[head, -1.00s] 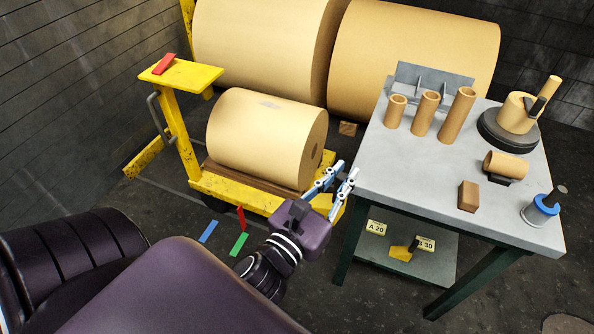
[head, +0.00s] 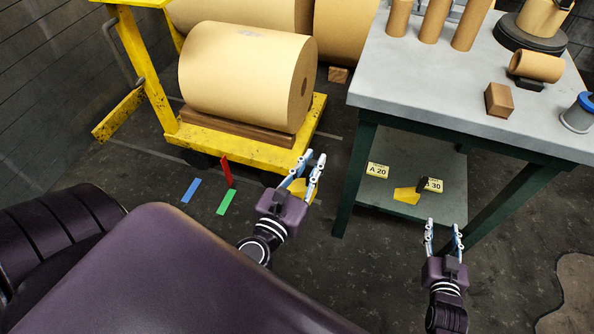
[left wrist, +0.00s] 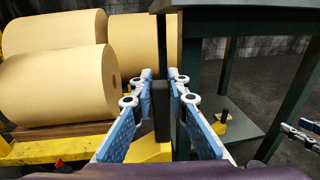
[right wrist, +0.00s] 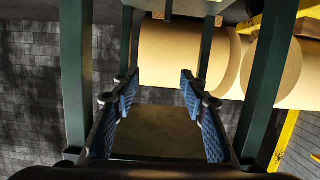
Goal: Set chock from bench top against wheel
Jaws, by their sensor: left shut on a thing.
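My left gripper (head: 308,172) is shut on a yellow chock (head: 298,188) with a black upright handle. In the left wrist view the handle (left wrist: 160,108) stands between the fingers (left wrist: 161,92), with the chock's yellow body (left wrist: 150,151) below. The chock is just off the near right corner of the yellow cart (head: 240,145), and I cannot tell its height above the floor. A dark cart wheel (head: 198,159) shows partly under the cart; the wheel near the gripper is mostly hidden. My right gripper (head: 444,238) is open and empty before the bench; its fingers (right wrist: 155,95) are wide apart.
The grey bench top (head: 420,85) carries tubes and a brown block (head: 499,100). Its lower shelf (head: 440,190) holds another yellow chock (head: 406,195) beside labels. A paper roll (head: 240,75) lies on the cart. Red, blue and green (head: 227,202) markers are near the wheel.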

